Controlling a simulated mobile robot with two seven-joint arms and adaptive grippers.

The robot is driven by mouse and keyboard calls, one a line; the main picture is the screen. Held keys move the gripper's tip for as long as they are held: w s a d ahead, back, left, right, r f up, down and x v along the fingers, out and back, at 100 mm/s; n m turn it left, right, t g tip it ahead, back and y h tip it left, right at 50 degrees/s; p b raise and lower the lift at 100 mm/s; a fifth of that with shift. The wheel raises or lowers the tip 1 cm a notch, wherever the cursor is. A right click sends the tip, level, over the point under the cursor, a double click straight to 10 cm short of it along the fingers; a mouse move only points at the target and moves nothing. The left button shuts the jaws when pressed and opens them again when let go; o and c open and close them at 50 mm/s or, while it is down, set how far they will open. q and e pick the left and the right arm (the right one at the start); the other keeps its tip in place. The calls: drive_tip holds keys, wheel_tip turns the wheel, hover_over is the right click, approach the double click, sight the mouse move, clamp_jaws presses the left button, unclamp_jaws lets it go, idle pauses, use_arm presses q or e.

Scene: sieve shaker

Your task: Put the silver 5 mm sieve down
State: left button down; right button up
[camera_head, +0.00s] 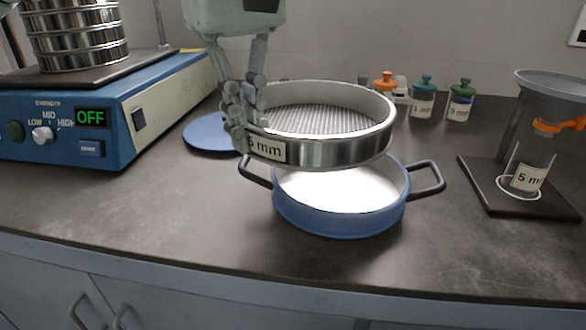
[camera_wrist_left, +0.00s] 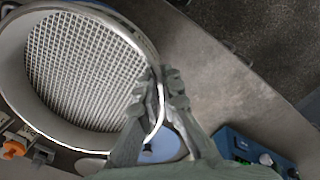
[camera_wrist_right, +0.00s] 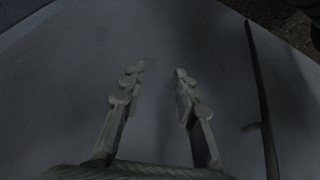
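The silver 5 mm sieve (camera_head: 330,150) is a round metal ring with a mesh floor and a "5 mm" label. My left gripper (camera_head: 247,112) is shut on its left rim and holds it about level above a blue pot (camera_head: 340,220) with pale contents. The left wrist view shows the sieve mesh (camera_wrist_left: 85,70) and the left gripper's fingers (camera_wrist_left: 160,95) on either side of the rim. My right gripper (camera_wrist_right: 160,80) appears only in the right wrist view, with its fingers apart and nothing between them.
A blue shaker (camera_head: 110,120) reading OFF stands at left with stacked sieves (camera_head: 75,35). A blue disc-shaped lid (camera_head: 208,132) lies behind the pot. Small labelled jars (camera_head: 423,100) stand at the back. A funnel stand (camera_head: 525,200) is at right. The front counter is clear.

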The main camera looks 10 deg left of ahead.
use_arm(q)
hover_over(287, 194)
wheel_tip(287, 194, down, 3)
drive_tip(key=shift+r, duration=0.15)
wheel_tip(287, 194, down, 4)
drive_tip(key=shift+r, duration=0.1)
use_arm(e)
drive_tip(key=shift+s+d, duration=0.1)
use_arm(q)
drive_tip(key=shift+f, duration=0.2)
drive_tip(key=c, duration=1.7)
unclamp_jaws()
use_arm(e)
drive_tip(key=shift+w+a+r, duration=0.1)
drive_tip(key=shift+w+a, duration=0.45)
drive_tip(key=shift+w, duration=0.05)
